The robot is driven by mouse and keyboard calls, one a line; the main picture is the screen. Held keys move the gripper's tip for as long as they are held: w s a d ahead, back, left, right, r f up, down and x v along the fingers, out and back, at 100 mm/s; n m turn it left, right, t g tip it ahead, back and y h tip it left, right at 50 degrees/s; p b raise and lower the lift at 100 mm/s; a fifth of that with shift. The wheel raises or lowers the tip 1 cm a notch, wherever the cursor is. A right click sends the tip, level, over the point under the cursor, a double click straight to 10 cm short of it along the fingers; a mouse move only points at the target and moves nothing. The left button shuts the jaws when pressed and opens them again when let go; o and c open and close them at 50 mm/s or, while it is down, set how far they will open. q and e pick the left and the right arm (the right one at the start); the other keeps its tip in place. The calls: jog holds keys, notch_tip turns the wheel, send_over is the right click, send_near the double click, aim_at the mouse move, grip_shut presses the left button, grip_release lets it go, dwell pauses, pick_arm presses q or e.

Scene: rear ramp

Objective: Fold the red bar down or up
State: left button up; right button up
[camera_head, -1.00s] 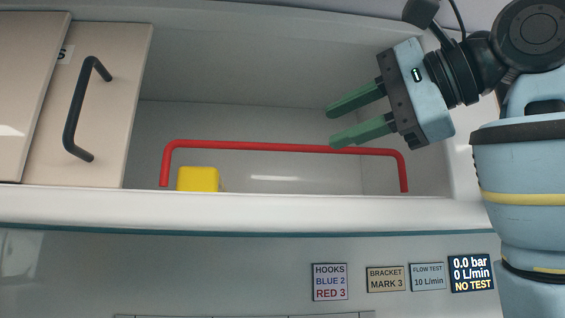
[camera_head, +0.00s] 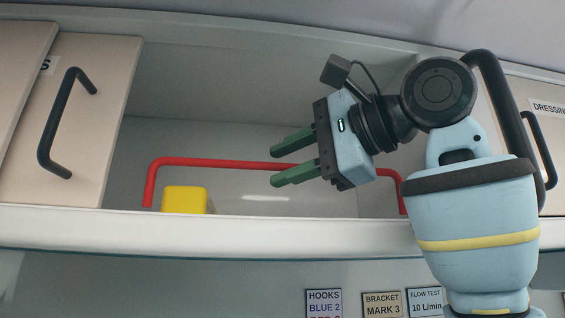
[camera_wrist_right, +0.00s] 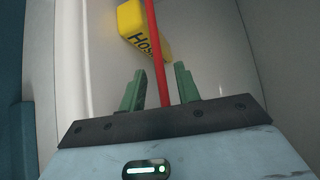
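The red bar (camera_head: 220,163) stands raised as a wide bracket across the front of the open overhead compartment, its two legs going down to the front ledge. My right gripper (camera_head: 272,167) is open at the bar's middle-right, its green fingers pointing left. In the right wrist view the red bar (camera_wrist_right: 156,60) runs between the two open fingers (camera_wrist_right: 158,72), with gaps on both sides. I cannot tell whether the fingers reach around it in depth. The gripper hides part of the bar in the head view. My left gripper is not in view.
A yellow box (camera_head: 185,199) stands in the compartment by the bar's left leg; it has dark lettering in the right wrist view (camera_wrist_right: 143,30). A beige door with a black handle (camera_head: 65,120) is on the left. A white ledge (camera_head: 200,229) runs below.

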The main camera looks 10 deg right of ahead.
jog(key=shift+w+a, duration=0.4)
grip_shut()
jog(key=shift+f, duration=0.1)
jog(key=shift+s+f+n+t+y, duration=0.2)
jog(key=shift+s+n+t+y, duration=0.35)
jog(key=shift+n, duration=0.2)
jog(key=shift+s+f+n+t+y, duration=0.2)
jog(key=shift+s+n+t+y, duration=0.25)
jog(key=shift+s+n+t, duration=0.25)
jog(key=shift+w+g, duration=0.1)
jog(key=shift+g, duration=0.15)
grip_release()
